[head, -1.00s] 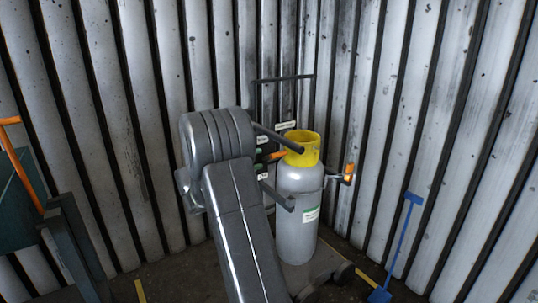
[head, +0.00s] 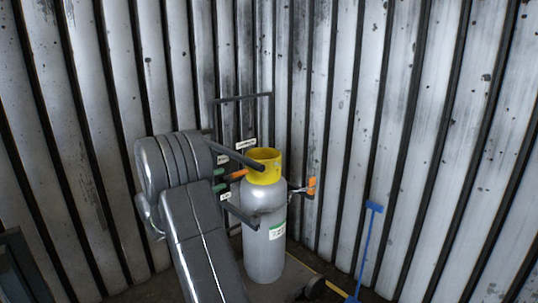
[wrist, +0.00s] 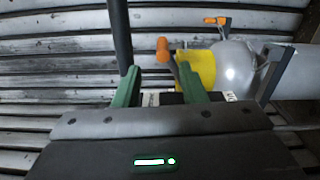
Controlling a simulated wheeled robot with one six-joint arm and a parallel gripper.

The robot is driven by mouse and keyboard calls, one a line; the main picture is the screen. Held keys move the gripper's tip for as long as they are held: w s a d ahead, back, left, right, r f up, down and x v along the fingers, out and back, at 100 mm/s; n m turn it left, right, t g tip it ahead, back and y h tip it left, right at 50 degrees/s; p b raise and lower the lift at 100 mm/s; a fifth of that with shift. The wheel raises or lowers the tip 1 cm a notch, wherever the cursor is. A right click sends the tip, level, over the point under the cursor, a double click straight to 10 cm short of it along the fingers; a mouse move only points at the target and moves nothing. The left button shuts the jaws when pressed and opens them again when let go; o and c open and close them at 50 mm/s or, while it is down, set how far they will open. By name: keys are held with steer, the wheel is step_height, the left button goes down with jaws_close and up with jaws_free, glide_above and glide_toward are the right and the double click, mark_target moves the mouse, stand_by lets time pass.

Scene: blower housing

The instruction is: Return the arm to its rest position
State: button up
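My gripper (head: 222,180) is beside the grey arm links, left of the gas cylinder, partly hidden by my arm. In the wrist view its two green fingers (wrist: 160,85) stand well apart with nothing gripped between them. An orange-ended lever (wrist: 163,50) shows beyond the fingers, its lower rod close to the right finger; I cannot tell whether they touch. The orange piece (head: 237,175) also shows in the head view, just right of the fingertips. My arm is bent, with its elbow up at left.
A grey cylinder (head: 263,230) with a yellow collar (head: 265,165) stands on a low trolley close to my gripper. Dark bars (head: 237,155) stick out around it. An orange-handled fitting (head: 312,186) is at its right. Corrugated walls close the corner; a blue long-handled tool (head: 367,250) leans at right.

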mark_target(238, 174)
steer(key=b+x, duration=0.1)
steer(key=x, duration=0.9)
steer(key=shift+f, duration=0.1)
steer(key=shift+s+f, duration=0.1)
steer(key=shift+s, duration=0.05)
